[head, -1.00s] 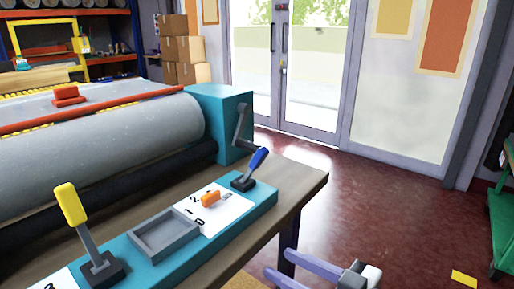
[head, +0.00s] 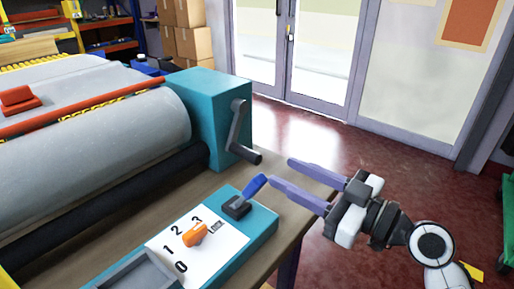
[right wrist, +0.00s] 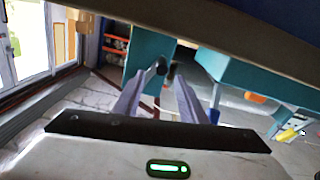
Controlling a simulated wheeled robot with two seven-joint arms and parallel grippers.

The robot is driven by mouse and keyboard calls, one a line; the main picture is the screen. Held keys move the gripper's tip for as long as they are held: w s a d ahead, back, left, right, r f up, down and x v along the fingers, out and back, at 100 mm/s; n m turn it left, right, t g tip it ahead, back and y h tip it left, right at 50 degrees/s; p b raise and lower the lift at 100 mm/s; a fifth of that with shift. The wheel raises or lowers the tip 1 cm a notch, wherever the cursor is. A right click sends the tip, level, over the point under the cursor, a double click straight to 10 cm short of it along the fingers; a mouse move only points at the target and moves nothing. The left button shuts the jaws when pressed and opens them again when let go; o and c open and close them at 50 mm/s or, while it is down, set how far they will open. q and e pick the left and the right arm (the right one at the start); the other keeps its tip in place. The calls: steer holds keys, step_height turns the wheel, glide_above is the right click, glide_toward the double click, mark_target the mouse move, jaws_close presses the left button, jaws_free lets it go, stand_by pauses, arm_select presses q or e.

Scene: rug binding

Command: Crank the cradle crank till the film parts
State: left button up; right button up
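The dark grey cradle crank (head: 237,130) is on the end of a teal box (head: 202,92) beside the big grey roll (head: 120,135). Its arm hangs down, with a dark grip (head: 246,155) at the lower end. My right gripper (head: 281,174) is open and empty, its two fingers pointing left toward the grip, with a small gap between. In the right wrist view dark round ends, probably of the crank (right wrist: 160,67), show ahead between the fingers. I cannot make out the film as separate from the roll. My left gripper is out of view.
Below the crank, a teal control panel (head: 262,222) on the bench carries a blue lever (head: 254,187) and an orange knob (head: 195,233) on a numbered plate. The blue lever is close to my right fingers. Open red floor (head: 350,165) lies to the right.

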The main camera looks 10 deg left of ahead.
mark_target(263, 163)
steer(key=x, duration=0.9)
steer(key=shift+s+a+r, duration=0.1)
steer(key=shift+s+a, duration=0.05)
steer(key=shift+a, duration=0.1)
jaws_close()
